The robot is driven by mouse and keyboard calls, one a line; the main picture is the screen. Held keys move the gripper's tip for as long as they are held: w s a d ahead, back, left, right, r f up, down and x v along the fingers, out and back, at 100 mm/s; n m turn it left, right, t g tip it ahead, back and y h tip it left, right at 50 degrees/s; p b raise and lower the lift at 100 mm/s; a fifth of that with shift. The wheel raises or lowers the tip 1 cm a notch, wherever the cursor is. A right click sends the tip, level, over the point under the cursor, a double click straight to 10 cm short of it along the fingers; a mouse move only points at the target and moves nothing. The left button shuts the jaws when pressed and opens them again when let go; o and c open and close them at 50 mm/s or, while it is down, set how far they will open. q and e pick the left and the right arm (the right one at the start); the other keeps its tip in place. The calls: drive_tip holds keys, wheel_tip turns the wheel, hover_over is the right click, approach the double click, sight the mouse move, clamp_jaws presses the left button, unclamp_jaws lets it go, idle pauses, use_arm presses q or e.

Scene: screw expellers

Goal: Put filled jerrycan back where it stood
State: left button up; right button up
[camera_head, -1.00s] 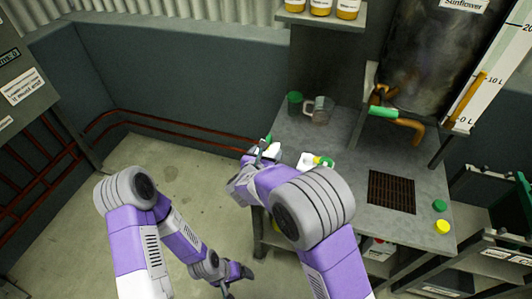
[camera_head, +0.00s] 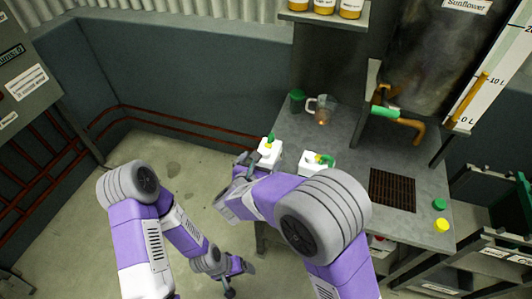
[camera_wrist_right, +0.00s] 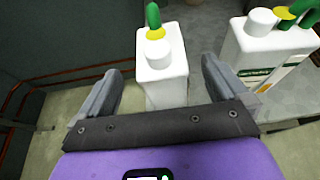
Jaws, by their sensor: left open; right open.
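A white jerrycan (camera_head: 268,152) with a yellow ring and green top stands upright at the left edge of the steel table (camera_head: 345,180). A second white jerrycan (camera_head: 313,163), also with yellow and green fittings, stands to its right. In the right wrist view the first jerrycan (camera_wrist_right: 162,75) is centred ahead of my open right gripper (camera_wrist_right: 161,72), with space on both sides. The second jerrycan (camera_wrist_right: 262,55) is at the upper right there. In the head view my right gripper (camera_head: 250,164) is just left of the first jerrycan. My left gripper (camera_head: 238,282) is open, low over the floor.
A clear jug (camera_head: 321,108) and a green-topped container (camera_head: 297,100) stand at the back of the table. Green and yellow caps (camera_head: 440,215) lie at the right. The floor at left is clear.

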drive_tip(key=v, duration=0.4)
drive_tip(key=shift+s, duration=0.15)
idle(0.4)
